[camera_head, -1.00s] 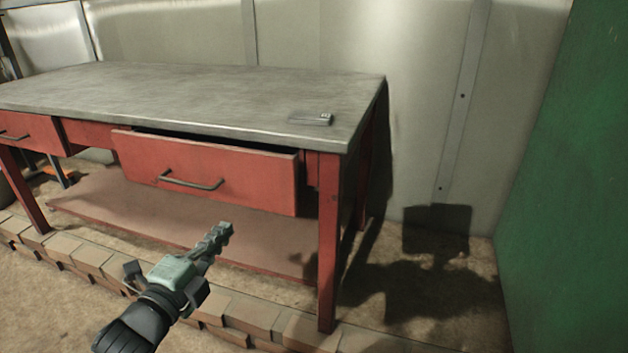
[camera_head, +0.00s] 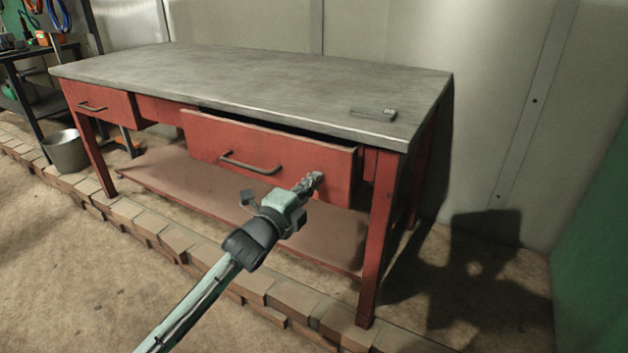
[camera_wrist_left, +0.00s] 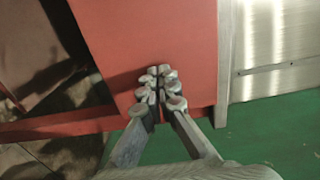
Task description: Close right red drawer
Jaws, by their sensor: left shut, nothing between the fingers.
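The right red drawer (camera_head: 225,142) stands partly open under the grey-topped workbench, with a dark gap above its front. Its dark bar handle (camera_head: 250,163) is left of my gripper. My left gripper (camera_head: 314,181) is shut and empty, in front of the right part of the drawer front. In the left wrist view the closed fingertips (camera_wrist_left: 159,78) overlap the red drawer front (camera_wrist_left: 150,35); I cannot tell whether they touch it. My right gripper is not in view.
The workbench top (camera_head: 260,85) holds a small grey object (camera_head: 373,114). A red leg (camera_head: 378,235) stands right of the drawer. A low brick edging (camera_head: 180,240) runs along the bench front. A metal bucket (camera_head: 65,151) stands at left.

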